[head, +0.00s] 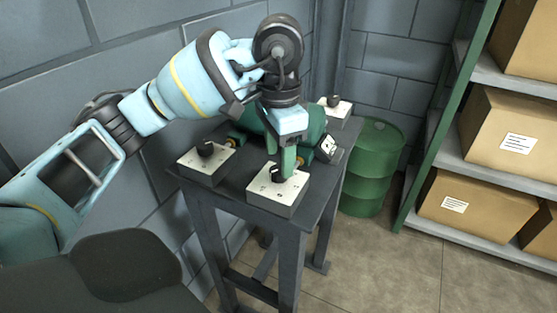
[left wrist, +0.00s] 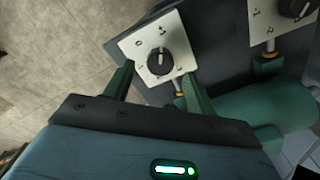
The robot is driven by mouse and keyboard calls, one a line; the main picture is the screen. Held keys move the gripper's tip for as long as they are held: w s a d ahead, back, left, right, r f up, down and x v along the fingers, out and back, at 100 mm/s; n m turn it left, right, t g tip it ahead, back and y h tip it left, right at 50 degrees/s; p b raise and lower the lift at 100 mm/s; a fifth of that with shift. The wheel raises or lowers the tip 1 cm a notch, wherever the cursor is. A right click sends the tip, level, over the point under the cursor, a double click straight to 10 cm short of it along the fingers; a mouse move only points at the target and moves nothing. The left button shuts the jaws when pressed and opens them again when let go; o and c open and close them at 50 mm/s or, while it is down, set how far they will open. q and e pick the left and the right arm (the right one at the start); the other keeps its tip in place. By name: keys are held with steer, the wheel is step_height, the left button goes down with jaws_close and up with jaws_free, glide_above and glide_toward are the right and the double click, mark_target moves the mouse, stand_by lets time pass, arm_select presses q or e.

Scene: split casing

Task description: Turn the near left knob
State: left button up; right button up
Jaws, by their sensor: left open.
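A black knob (head: 278,174) sits on the white-topped box (head: 290,189) at the table's near corner. My left gripper (head: 287,163) points down at this knob from above, its green fingers partly hiding it. In the left wrist view, a black knob (left wrist: 160,61) on a white marked plate (left wrist: 142,44) lies ahead, between the lines of the two open fingers (left wrist: 157,85). I cannot tell whether the fingers touch it. Another knob (head: 205,149) stands on a box (head: 204,169) at the table's left. My right gripper is not in view.
Further knobs sit on a tilted panel (head: 330,147) and a back box (head: 339,109). A green cylindrical casing (left wrist: 245,112) lies beside the boxes on the dark table (head: 233,187). A green barrel (head: 372,165) and shelves with cartons (head: 475,205) stand right.

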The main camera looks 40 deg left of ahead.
mark_target(279, 169)
arm_select(q)
step_height(279, 169, up, 4)
steer(key=shift+p, duration=0.5)
steer(key=shift+r, duration=0.35)
